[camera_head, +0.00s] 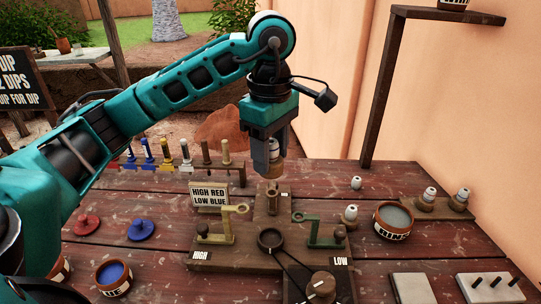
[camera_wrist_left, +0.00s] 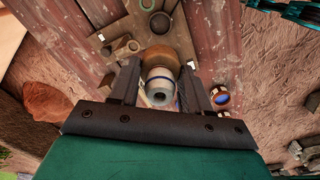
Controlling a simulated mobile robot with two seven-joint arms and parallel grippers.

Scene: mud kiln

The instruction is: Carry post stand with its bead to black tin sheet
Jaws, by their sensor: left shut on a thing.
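My left gripper (camera_head: 273,160) is shut on a post stand (camera_head: 275,170), a round brown wooden base, and holds it upright above the back of the wooden table. In the left wrist view the stand (camera_wrist_left: 160,57) shows between the fingers, with a pale bead (camera_wrist_left: 160,84) with a dark blue band on it. In the head view the fingers partly hide the bead. A black flat piece (camera_head: 338,288) lies at the table's front under a round knob; I cannot tell whether it is the black tin sheet. My right gripper is not in view.
A row of coloured posts (camera_head: 167,158) is at left.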

